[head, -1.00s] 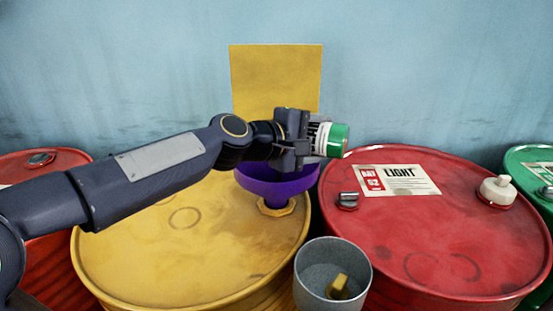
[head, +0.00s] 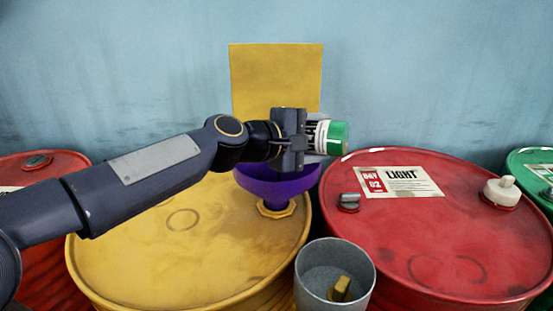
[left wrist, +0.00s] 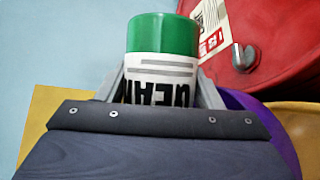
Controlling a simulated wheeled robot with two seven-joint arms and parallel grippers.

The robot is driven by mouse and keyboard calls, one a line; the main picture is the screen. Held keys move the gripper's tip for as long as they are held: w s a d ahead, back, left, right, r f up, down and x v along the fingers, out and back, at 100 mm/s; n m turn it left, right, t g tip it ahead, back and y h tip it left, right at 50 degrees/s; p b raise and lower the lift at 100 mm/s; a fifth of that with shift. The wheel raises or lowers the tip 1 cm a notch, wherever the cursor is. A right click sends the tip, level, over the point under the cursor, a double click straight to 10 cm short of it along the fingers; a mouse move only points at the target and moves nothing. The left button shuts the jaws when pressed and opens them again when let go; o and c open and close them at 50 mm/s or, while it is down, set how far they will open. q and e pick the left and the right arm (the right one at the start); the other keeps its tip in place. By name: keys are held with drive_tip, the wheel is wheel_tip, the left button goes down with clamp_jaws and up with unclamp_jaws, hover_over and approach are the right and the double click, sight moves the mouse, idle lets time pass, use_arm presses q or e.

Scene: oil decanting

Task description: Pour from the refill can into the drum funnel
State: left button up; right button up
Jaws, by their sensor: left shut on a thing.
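The refill can (head: 332,137), green and white with dark lettering, is in my left gripper (head: 312,140). It lies tipped on its side in the head view, its green end to the right, above the right side of the purple funnel (head: 270,186). The left wrist view shows the can (left wrist: 163,40) between the two grey fingers. The can's other end is hidden behind the gripper, so I cannot tell whether anything flows. The funnel stands in the opening of the yellow drum (head: 140,235). My right gripper is not in view.
A red drum (head: 420,240) with a LIGHT label stands to the right, a green drum (head: 520,165) beyond it, and another red drum (head: 70,160) at the left. A grey bucket (head: 312,290) holding a yellow piece stands in front. A yellow sheet (head: 275,75) is on the wall.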

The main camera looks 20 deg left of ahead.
use_arm(q)
drive_tip(key=shift+a+r+n+t+h+b, duration=0.3)
drive_tip(key=shift+r+n+h+b, duration=0.3)
drive_tip(key=shift+b, duration=0.8)
drive_tip(key=shift+f, duration=0.1)
